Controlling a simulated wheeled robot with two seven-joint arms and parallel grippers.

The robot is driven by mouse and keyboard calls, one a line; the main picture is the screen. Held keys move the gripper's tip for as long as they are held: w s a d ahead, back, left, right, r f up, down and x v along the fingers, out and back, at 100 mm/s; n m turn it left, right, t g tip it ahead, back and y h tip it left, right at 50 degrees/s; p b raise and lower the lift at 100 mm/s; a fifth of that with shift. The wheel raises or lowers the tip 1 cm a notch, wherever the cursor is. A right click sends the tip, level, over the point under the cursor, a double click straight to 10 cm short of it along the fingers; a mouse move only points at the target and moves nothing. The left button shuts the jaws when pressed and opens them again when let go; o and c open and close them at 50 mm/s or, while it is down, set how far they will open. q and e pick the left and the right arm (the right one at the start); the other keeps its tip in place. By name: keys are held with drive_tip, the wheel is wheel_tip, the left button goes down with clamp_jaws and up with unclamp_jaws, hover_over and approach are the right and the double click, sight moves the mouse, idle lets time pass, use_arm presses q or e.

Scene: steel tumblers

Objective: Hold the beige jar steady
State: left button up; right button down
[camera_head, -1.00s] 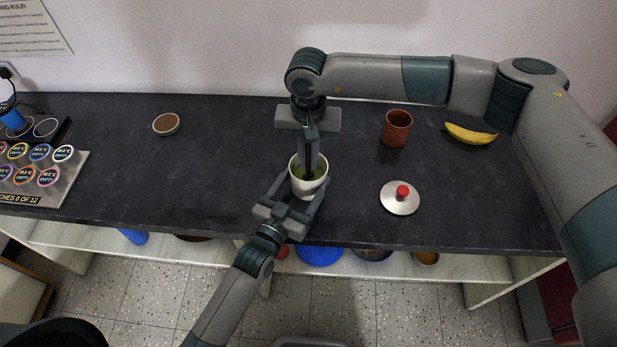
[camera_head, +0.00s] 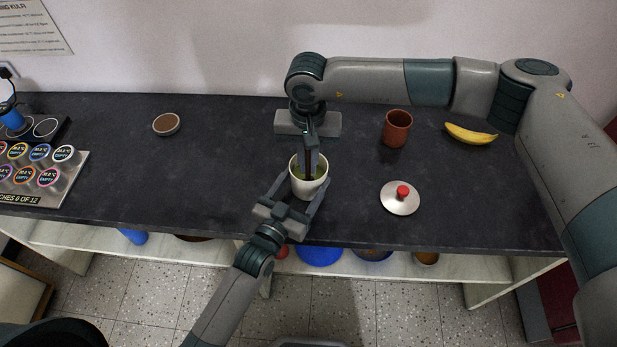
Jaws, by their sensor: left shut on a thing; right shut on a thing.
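The beige jar (camera_head: 309,190) stands upright on the dark counter near its front edge, with green contents visible inside. My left gripper (camera_head: 300,184) reaches in from the front and is shut on the jar, one finger on each side. My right gripper (camera_head: 310,168) points down from above, its fingertips at the jar's mouth. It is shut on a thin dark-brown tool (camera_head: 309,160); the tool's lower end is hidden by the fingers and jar.
A steel lid with a red knob (camera_head: 400,198) lies right of the jar. Behind it are a reddish-brown tumbler (camera_head: 397,128) and a banana (camera_head: 470,134). A small brown-filled bowl (camera_head: 166,124) and a labelled panel (camera_head: 40,178) are left. The counter between is clear.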

drive_tip(key=shift+w+d, duration=0.25)
drive_tip(key=shift+d, duration=0.3)
wheel_tip(320, 180, up, 10)
drive_tip(key=w, duration=0.1)
drive_tip(key=shift+d+f, duration=0.15)
drive_tip(key=shift+d, duration=0.1)
idle(0.6)
idle(0.8)
drive_tip(key=shift+r, duration=2.5)
use_arm(q)
drive_tip(key=o, duration=1.5)
drive_tip(key=shift+c, duration=0.2)
drive_tip(key=shift+s, duration=0.1)
